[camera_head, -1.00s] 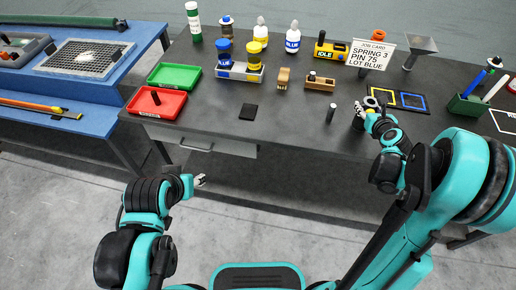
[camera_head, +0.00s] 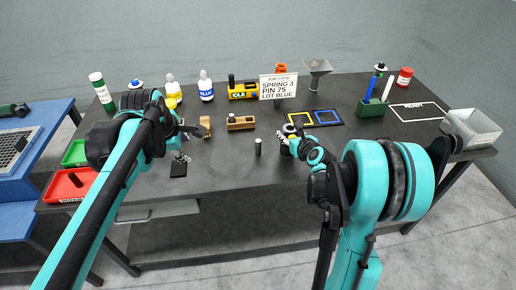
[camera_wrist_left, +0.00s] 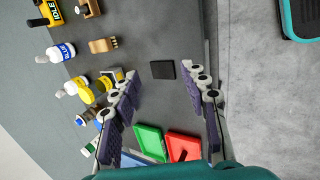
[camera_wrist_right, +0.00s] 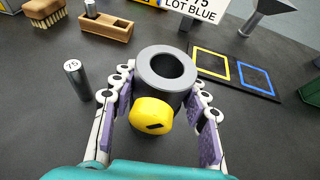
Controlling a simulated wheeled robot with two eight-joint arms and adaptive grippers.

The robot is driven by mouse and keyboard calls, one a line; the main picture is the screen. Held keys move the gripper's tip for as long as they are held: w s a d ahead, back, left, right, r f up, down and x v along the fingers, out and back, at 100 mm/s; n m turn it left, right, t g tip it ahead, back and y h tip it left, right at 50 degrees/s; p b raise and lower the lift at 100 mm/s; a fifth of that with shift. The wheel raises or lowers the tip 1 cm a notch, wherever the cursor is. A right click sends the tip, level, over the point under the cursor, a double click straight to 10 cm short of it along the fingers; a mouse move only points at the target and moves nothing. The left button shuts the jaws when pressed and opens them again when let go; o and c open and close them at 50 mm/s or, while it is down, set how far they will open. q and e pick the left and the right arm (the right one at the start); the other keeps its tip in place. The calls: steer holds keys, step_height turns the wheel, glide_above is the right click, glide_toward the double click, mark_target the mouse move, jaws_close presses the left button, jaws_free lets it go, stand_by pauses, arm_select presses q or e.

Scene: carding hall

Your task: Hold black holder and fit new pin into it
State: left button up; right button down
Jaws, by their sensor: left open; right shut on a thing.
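The black holder (camera_wrist_right: 147,82) is a thick dark ring with an open round hole on top, standing on the bench in the right wrist view. A yellow knob-like part (camera_wrist_right: 151,116) is on its near side. My right gripper (camera_head: 291,143) has its fingers shut around the holder. A grey metal pin marked 75 (camera_wrist_right: 76,80) stands upright left of the holder, apart from it. The pin also shows in the head view (camera_head: 258,147). My left gripper (camera_head: 184,144) is open and empty, above the bench near a small black pad (camera_wrist_left: 162,70).
A wooden block (camera_head: 240,122) with a dark peg and a brush (camera_head: 205,126) lie behind the pin. The job card (camera_head: 278,87) stands behind the holder, with yellow and blue frames (camera_head: 327,117) to the right. Red tray (camera_head: 62,190) is at left.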

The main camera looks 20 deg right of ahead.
arm_select(q)
steer(key=w+d+f+n+g, duration=0.1)
steer(key=w+d+n, duration=0.45)
steer(key=d, duration=0.65)
steer(key=n+h, duration=0.1)
steer(key=n, duration=0.5)
glide_toward(258, 141)
steer(key=shift+g, duration=0.5)
steer(key=x, duration=0.2)
steer(key=w+x, duration=0.1)
steer(key=x, duration=0.1)
steer(key=shift+d, duration=0.15)
steer(key=shift+x, duration=3.05)
jaws_close()
